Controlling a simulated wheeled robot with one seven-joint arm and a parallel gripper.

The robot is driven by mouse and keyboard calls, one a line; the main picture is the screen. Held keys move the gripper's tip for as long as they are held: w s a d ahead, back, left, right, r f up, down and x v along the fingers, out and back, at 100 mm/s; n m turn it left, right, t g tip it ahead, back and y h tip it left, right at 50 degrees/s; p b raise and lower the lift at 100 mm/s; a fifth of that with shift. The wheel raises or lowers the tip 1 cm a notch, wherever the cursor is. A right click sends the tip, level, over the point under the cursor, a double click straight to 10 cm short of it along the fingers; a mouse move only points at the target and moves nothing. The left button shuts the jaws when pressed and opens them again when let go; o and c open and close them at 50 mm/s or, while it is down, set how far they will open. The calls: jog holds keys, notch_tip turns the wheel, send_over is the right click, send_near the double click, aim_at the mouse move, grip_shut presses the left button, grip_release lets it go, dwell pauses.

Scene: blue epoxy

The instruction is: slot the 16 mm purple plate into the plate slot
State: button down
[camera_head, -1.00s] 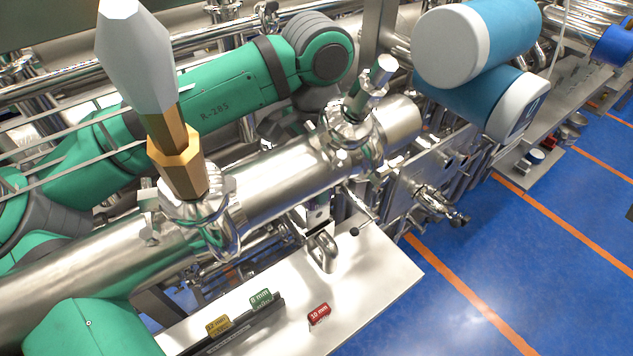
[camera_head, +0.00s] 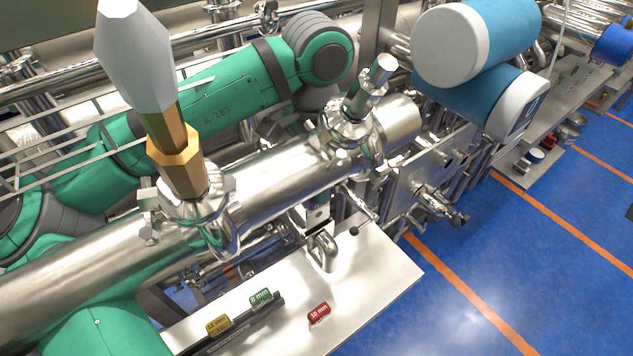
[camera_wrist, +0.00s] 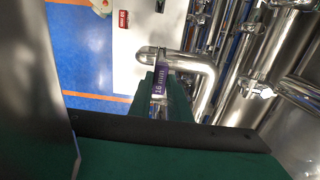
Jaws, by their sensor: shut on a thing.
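The purple plate (camera_wrist: 160,83) shows in the wrist view, its 16 mm label turned on its side. My gripper (camera_wrist: 161,92) has green fingers and is shut on it. A dark rack (camera_head: 277,306) stands on the pale bench in the head view and holds a yellow 12 mm plate (camera_head: 218,325) and a green 8 mm plate (camera_head: 261,299). I cannot make out an empty slot in it.
A red 10 mm plate (camera_head: 319,312) stands apart on the pale bench (camera_head: 375,275); it also shows in the wrist view (camera_wrist: 123,19). A bent steel pipe (camera_wrist: 205,75) runs close beside my gripper. Large steel pipes (camera_head: 285,185) cross above the bench. Blue floor lies right.

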jog(key=shift+f, duration=3.7)
jog(key=c, duration=1.6)
grip_release()
jog(key=shift+o, duration=0.2)
jog(key=shift+r, duration=2.5)
jog(key=shift+r, duration=0.1)
notch_tip(320, 180, up, 11)
send_over(317, 223)
jog(key=shift+w+f, duration=0.2)
